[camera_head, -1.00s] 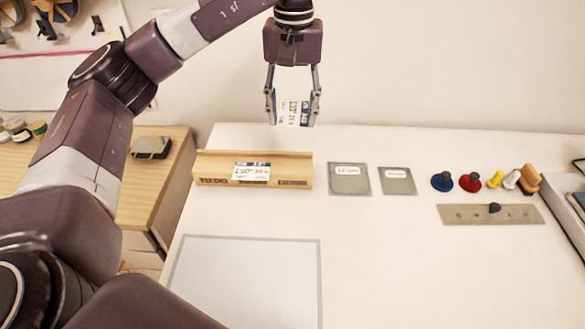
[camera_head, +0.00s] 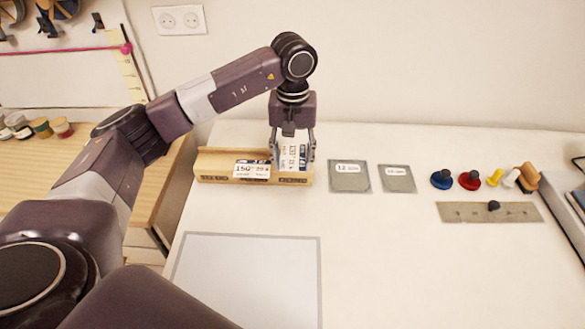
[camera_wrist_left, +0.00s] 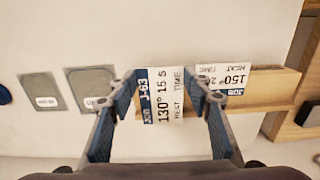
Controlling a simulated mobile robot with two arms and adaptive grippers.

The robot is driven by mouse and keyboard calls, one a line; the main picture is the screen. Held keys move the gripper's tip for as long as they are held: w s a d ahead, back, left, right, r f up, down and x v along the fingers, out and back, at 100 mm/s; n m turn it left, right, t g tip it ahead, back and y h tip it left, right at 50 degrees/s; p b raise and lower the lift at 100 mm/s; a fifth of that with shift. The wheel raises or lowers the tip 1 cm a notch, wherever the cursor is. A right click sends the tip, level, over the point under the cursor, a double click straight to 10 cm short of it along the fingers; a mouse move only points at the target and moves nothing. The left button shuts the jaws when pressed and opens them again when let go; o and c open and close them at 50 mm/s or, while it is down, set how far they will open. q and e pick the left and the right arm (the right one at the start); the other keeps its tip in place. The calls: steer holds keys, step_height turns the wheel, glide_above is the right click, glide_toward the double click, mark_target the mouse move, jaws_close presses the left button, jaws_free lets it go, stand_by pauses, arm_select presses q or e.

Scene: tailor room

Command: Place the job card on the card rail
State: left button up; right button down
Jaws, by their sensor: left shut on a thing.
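My left gripper (camera_head: 292,160) is shut on a white job card (camera_head: 292,152) with a dark blue band. It holds the card at the right end of the wooden card rail (camera_head: 215,162). The card reads "J-63" and "130° 15 s" in the left wrist view (camera_wrist_left: 161,97), where the left fingers (camera_wrist_left: 164,102) are on either side of it. A second card (camera_head: 252,170), marked 150°, stands on the rail just left of the held card; it also shows in the left wrist view (camera_wrist_left: 224,77). I cannot tell whether the held card touches the rail. My right gripper is not in view.
Two grey labelled plates (camera_head: 349,177) (camera_head: 397,179) lie right of the rail. Further right are blue (camera_head: 443,179), red (camera_head: 469,180) and yellow (camera_head: 494,178) knobbed pieces and a grey strip (camera_head: 470,212). A grey-bordered white mat (camera_head: 250,285) lies in front.

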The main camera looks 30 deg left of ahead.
mark_target(293, 167)
arm_select(q)
steer(key=shift+s+f, duration=0.1)
steer(key=shift+f, duration=0.3)
step_height(293, 167, down, 4)
steer(key=shift+r+p, duration=0.2)
steer(key=shift+p, duration=0.35)
steer(key=shift+f, duration=0.1)
steer(key=o, duration=0.7)
steer(key=shift+o, duration=0.2)
steer(key=shift+r, duration=0.3)
step_height(293, 167, up, 10)
steer(key=b, duration=0.3)
steer(key=shift+d+r+b, duration=0.1)
steer(key=shift+r+b, duration=0.15)
steer(key=shift+b, duration=0.05)
steer(key=shift+r, duration=0.65)
